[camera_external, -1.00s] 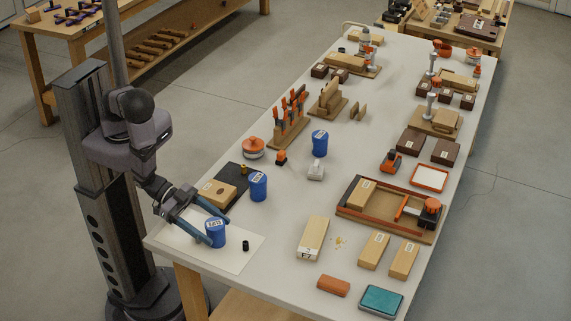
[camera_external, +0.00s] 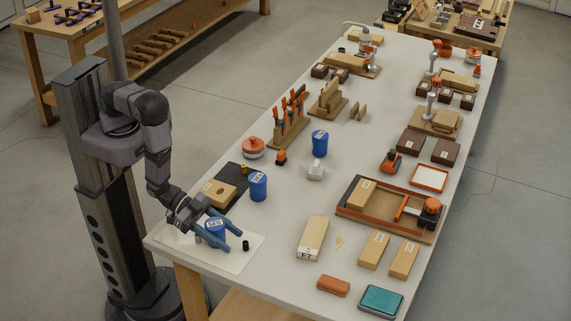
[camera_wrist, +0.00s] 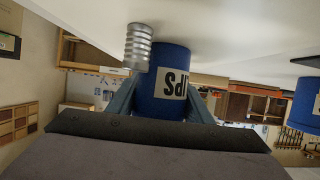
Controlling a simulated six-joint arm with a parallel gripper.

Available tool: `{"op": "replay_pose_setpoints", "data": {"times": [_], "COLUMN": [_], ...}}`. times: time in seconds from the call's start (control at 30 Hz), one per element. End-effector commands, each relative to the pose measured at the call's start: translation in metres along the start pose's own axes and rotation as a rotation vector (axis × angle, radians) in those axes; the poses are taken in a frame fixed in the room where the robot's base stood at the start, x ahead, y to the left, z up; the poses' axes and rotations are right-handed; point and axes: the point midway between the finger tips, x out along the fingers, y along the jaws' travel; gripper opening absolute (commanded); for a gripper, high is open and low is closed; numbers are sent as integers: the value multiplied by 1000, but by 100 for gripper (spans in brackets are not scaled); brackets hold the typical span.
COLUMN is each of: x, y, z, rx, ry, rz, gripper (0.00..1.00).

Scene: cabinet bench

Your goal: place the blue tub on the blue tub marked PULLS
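Three blue tubs with white labels stand on the bench. The front tub (camera_external: 212,227) is upright on a pale sheet (camera_external: 243,262). My gripper (camera_external: 231,240) has its two fingers on either side of this tub. In the wrist view, the same tub (camera_wrist: 160,108) sits between the fingers, its label upside down and partly readable as "IPS". I cannot tell whether the fingers press on it. A second tub (camera_external: 258,188) stands just behind, and a third (camera_external: 320,145) farther back. Their labels are too small to read, so I cannot tell which says PULLS.
A small grey ribbed cylinder (camera_wrist: 138,47) stands close beside the front tub. A small black cylinder (camera_external: 246,245) is to its right. A wooden block (camera_external: 218,193) lies on a dark mat (camera_external: 238,200) behind. The bench right of the sheet is clear up to a long block (camera_external: 312,240).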

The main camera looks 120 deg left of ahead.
Motion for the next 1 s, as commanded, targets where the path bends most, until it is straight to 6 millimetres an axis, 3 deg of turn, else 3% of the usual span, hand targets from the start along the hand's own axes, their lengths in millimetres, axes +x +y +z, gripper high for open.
{"op": "replay_pose_setpoints", "data": {"times": [0.07, 0.57, 1.0], "x": [0, -3, -22], "y": [0, 0, 0], "z": [0, -8, -55], "rx": [0, -1, -2], "ry": [1, 3, 6], "rz": [0, 0, 1], "gripper": [16, 16, 16]}}
